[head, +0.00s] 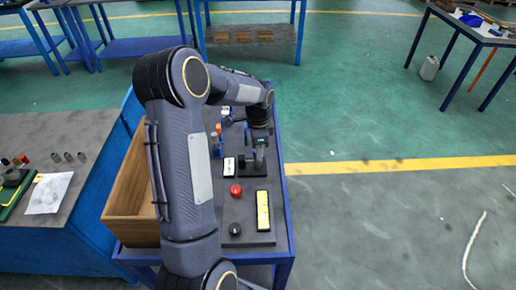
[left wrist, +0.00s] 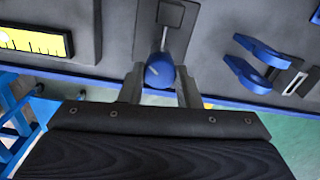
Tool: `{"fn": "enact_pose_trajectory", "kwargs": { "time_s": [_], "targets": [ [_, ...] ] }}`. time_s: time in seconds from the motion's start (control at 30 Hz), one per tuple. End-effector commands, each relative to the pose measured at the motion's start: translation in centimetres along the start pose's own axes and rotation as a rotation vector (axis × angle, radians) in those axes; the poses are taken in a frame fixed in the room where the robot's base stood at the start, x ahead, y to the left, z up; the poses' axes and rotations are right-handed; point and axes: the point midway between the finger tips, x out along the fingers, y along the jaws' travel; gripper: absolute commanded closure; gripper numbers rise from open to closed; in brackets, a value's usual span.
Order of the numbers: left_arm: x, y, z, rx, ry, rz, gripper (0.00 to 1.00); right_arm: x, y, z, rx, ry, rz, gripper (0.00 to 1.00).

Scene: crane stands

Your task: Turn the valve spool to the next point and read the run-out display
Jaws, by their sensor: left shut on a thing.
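My left gripper (head: 259,128) reaches over the dark work board from the far side of my arm, and my arm hides part of the bench. In the left wrist view, my left gripper (left wrist: 160,88) has its two fingers on either side of a blue rounded part (left wrist: 159,73) with a thin stem, and is shut on it. I cannot tell whether this part is the valve spool. A small dark device with a green-lit display (head: 260,141) stands just below the gripper; its reading is too small to make out. My right gripper is not in view.
A red ball-like knob (head: 236,190), a dark knob (head: 235,229) and a yellow strip (head: 263,212) lie on the near board. A blue forked piece (left wrist: 262,62) shows at right in the left wrist view. A wooden box (head: 128,196) stands left.

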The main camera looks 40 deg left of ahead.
Motion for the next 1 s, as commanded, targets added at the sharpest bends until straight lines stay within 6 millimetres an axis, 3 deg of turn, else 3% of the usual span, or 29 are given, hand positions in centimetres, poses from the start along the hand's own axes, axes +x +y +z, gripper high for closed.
{"fn": "enact_pose_trajectory", "kwargs": {
  "time_s": [0.5, 1.0],
  "targets": [
    [-0.12, -0.13, 0.05, -0.458, 0.001, -0.004, 0.93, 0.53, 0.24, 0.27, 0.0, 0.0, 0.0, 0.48],
    [-0.13, -0.12, 0.07, -0.665, 0.001, -0.003, 0.93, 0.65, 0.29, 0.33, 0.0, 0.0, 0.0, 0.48]
  ]
}}
